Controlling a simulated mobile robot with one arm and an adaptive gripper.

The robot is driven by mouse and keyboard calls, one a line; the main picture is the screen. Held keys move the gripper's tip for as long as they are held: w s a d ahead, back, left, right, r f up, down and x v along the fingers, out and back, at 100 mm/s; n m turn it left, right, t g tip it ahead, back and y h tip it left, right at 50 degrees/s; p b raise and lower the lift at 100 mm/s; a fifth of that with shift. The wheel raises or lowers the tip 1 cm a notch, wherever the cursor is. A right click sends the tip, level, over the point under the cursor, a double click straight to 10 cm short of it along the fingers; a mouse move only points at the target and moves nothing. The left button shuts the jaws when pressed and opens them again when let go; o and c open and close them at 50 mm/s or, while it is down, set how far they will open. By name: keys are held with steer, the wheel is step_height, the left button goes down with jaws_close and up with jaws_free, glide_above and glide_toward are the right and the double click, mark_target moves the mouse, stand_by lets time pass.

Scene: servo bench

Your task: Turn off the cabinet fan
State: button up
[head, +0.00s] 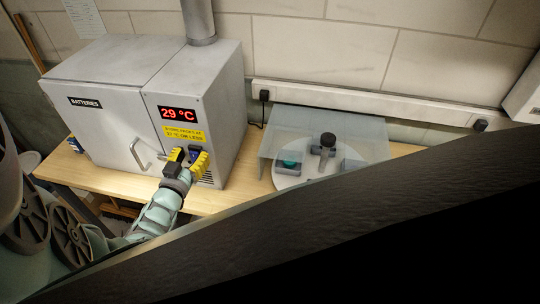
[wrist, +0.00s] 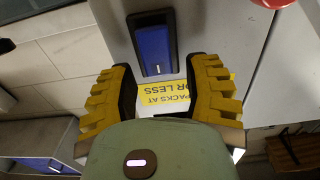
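The grey metal cabinet (head: 118,105) marked BATTERIES stands on the wooden bench at the left. Its red display (head: 177,114) reads 29 °C, above a yellow label (head: 184,133) about storing packs at 27 °C or less. A blue rocker switch (wrist: 154,49) in a dark frame sits on the cabinet front; it also shows in the head view (head: 195,153), partly behind my gripper. My gripper (head: 190,158) is open and empty in front of the panel. In the wrist view, the switch lies just beyond and between its yellow fingertips (wrist: 160,66). I cannot tell whether they touch it.
A bent door handle (head: 139,154) sticks out left of my gripper. A vent grille (head: 207,178) is below the switch. To the right, a clear shield (head: 330,125) covers a round white plate with small objects. A large dark shape blocks the lower right of the head view.

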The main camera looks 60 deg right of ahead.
jaws_close()
steer(key=shift+a, duration=0.1)
steer(key=shift+f, duration=0.1)
steer(key=shift+s+f+h+b, duration=0.1)
steer(key=shift+f+h+b, duration=0.3)
steer(key=shift+b, duration=0.75)
steer(key=shift+r+h+b, duration=0.1)
steer(key=shift+h+b, duration=0.3)
steer(key=shift+b, duration=0.15)
steer(key=shift+r, duration=0.15)
steer(key=shift+o, duration=1)
jaws_free()
steer(key=shift+r, duration=0.1)
